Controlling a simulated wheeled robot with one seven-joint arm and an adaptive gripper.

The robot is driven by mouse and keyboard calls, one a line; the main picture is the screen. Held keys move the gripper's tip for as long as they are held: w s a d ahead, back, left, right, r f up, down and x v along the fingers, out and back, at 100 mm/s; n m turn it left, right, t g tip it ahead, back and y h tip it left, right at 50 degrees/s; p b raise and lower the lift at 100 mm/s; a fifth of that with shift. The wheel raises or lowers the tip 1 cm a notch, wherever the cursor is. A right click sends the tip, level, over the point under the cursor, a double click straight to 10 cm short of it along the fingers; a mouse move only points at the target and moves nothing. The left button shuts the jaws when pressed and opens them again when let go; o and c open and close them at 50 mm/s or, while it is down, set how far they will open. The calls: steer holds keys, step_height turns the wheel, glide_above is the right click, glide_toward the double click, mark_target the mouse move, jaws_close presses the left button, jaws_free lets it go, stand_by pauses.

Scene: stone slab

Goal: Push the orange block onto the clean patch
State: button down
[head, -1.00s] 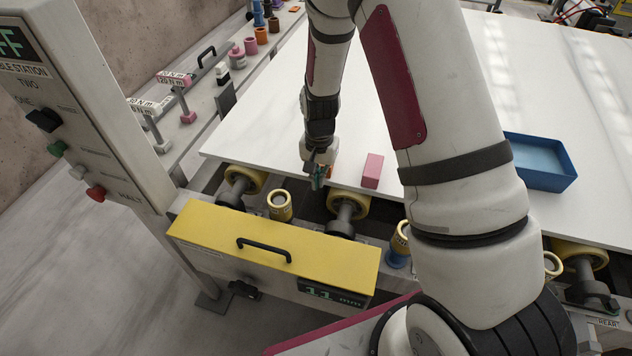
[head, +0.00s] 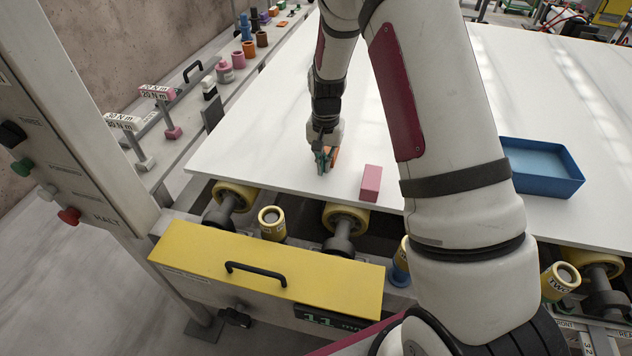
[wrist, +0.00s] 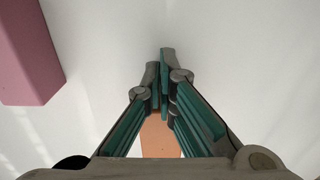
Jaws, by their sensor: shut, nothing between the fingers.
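The orange block (head: 334,156) lies on the white slab, mostly hidden behind my gripper in the head view. My gripper (head: 322,167) is shut and empty, fingers pointing down low over the slab at the block's near left side. In the wrist view the shut fingertips (wrist: 163,58) show over bare white surface, and the orange block (wrist: 160,137) shows between and beyond the finger links. I cannot tell whether the fingers touch it. I cannot make out a distinct clean patch on the slab.
A pink block (head: 371,184) stands on the slab near its front edge, right of my gripper; it also shows in the wrist view (wrist: 30,58). A blue tray (head: 545,190) sits farther right. Yellow rollers (head: 346,217) line the front edge. The slab beyond is largely clear.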

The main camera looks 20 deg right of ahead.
steer(key=w+d+b, duration=0.2)
steer(key=w, duration=0.1)
steer(key=w+d+b, duration=0.1)
steer(key=w, duration=0.1)
steer(key=shift+d+f, duration=0.15)
steer(key=shift+d, duration=0.25)
steer(key=shift+w+d, duration=0.35)
steer(key=shift+w, duration=0.05)
steer(key=shift+r, duration=0.2)
